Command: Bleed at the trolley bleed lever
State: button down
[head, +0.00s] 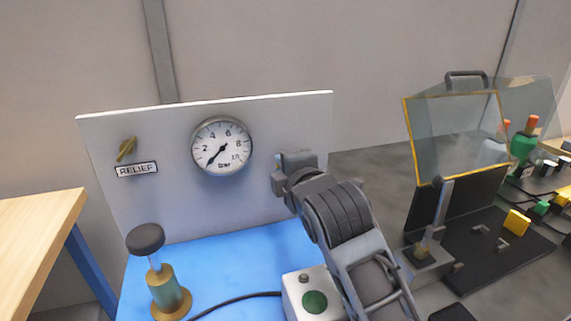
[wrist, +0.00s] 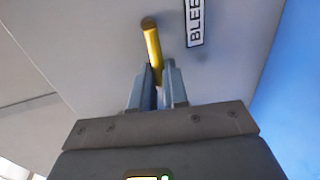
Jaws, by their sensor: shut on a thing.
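The yellow bleed lever (wrist: 152,42) shows in the wrist view, standing out from the pale panel beside a label (wrist: 195,22) that reads "BLEE" before the frame cuts it off. My gripper (wrist: 158,75) is shut on the lever's lower end; the upper end sticks out past the fingertips. In the head view my gripper (head: 292,160) is at the right part of the upright panel (head: 265,205) and hides the lever. The round gauge (head: 222,146) on the panel has its needle pointing down-left, near the low end of the scale.
A brass relief lever (head: 126,149) sits above the RELIEF label (head: 137,169). A black-knobbed plunger (head: 146,238) and a box with a green button (head: 314,302) stand on the blue base. A clear guard (head: 455,135) is at right, a wooden table (head: 38,225) at left.

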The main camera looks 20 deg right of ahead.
jog(key=shift+a, duration=0.1)
jog(key=c, duration=1.1)
grip_release()
jog(key=shift+s, duration=0.1)
jog(key=s, duration=0.2)
jog(key=s+r, duration=0.1)
jog(key=s, duration=0.4)
jog(key=shift+s+r+b, duration=0.2)
jog(key=shift+r+b, duration=0.05)
jog(key=shift+b, duration=0.05)
